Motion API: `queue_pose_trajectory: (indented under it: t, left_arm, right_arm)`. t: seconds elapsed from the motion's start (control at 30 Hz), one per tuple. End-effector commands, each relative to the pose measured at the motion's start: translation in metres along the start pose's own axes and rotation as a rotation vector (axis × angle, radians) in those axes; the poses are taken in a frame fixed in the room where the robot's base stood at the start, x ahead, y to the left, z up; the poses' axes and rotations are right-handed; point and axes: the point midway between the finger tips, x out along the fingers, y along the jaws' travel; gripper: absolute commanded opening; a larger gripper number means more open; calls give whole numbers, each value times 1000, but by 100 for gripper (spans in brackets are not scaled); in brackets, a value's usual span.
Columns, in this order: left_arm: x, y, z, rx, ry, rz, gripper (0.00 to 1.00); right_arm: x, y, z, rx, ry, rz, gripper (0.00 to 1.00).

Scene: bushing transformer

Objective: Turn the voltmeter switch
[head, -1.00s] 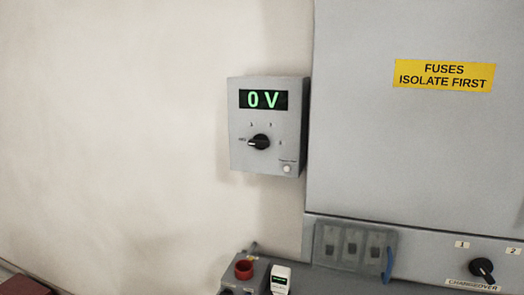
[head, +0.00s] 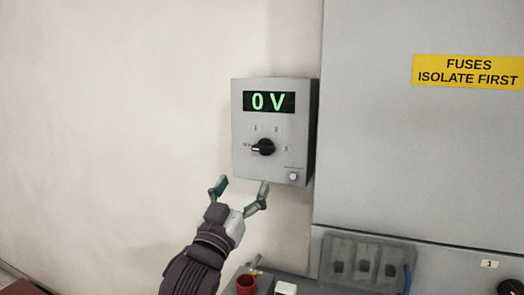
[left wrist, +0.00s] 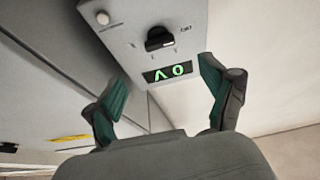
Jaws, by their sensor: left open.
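The voltmeter (head: 242,125) is a grey box on the wall with a green display (head: 269,102) reading 0 V. Its black rotary switch (head: 263,147) points left, toward the off-side mark; numbered marks sit above and to its right. My left gripper (head: 241,188) is open and empty, below and slightly left of the switch, apart from it. In the left wrist view the voltmeter (left wrist: 133,37) appears upside down, its switch (left wrist: 159,39) and display (left wrist: 167,72) showing beyond and between the open fingers (left wrist: 165,95). My right gripper is not in view.
A large grey cabinet (head: 400,150) with a yellow fuse warning label (head: 467,70) stands right of the voltmeter. Below are a covered fuse block (head: 366,262) with a blue handle and a red cup-like part (head: 246,284). The wall at left is bare.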

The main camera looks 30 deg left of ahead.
Motion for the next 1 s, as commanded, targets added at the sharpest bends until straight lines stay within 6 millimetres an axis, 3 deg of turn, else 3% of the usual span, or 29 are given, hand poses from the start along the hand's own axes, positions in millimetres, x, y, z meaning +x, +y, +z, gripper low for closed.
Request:
queue_pose_trajectory:
  t: [0.3, 0.5, 0.7, 1.0]
  left_arm:
    - [70, 0, -3, 2, -3, -1, 83]
    - [104, 0, -2, 2, -3, 0, 83]
    - [120, 0, 0, 3, -3, 0, 83]
    - [122, 0, 1, 2, -3, 0, 83]
  right_arm:
    - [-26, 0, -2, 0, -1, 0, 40]
    - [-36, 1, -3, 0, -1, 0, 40]
    - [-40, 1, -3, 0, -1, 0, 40]
    - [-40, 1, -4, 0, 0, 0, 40]
